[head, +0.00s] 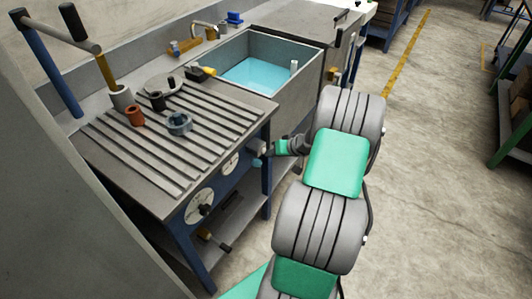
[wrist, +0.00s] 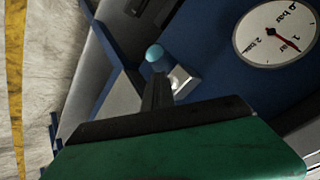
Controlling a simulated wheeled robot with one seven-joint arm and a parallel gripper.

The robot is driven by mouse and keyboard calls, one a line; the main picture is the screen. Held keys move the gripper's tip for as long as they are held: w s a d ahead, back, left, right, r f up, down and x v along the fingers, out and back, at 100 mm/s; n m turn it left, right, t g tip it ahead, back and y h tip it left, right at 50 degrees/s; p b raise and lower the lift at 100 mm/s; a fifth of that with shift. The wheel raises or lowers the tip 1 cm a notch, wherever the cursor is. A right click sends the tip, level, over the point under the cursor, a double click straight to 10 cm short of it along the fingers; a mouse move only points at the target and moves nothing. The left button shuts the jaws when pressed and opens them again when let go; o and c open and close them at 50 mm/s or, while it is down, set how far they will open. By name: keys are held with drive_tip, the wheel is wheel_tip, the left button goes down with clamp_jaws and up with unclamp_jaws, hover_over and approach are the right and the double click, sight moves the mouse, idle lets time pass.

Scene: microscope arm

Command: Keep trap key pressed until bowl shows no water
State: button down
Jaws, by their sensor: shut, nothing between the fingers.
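The grey sink bowl (head: 296,54) stands at the back of the bench in the head view and holds blue water (head: 258,74) across its floor. My gripper (head: 270,149) is at the bench's right front side, below the bowl. In the wrist view its dark fingers (wrist: 157,82) are together with nothing between them. A small pale blue knob (wrist: 154,53) shows just past the fingertips, beside a bright metal block (wrist: 182,80) on the blue panel. The knob may be the trap key; I cannot tell whether the fingers touch it or whether it is pressed in.
A ribbed draining board (head: 150,150) carries several small pots and fittings. Pressure dials (head: 200,205) sit on the blue front panel; one shows close by in the wrist view (wrist: 277,34). A lower shelf (head: 235,215) lies under the bench. The floor to the right is open.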

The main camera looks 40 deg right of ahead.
idle(0.4)
drive_tip(key=shift+s+d, duration=0.3)
drive_tip(key=shift+s, duration=0.6)
drive_tip(key=s, duration=0.1)
drive_tip(key=s+d, duration=0.1)
drive_tip(key=s, duration=0.2)
drive_tip(key=shift+s+d, duration=0.3)
drive_tip(key=shift+s, duration=0.05)
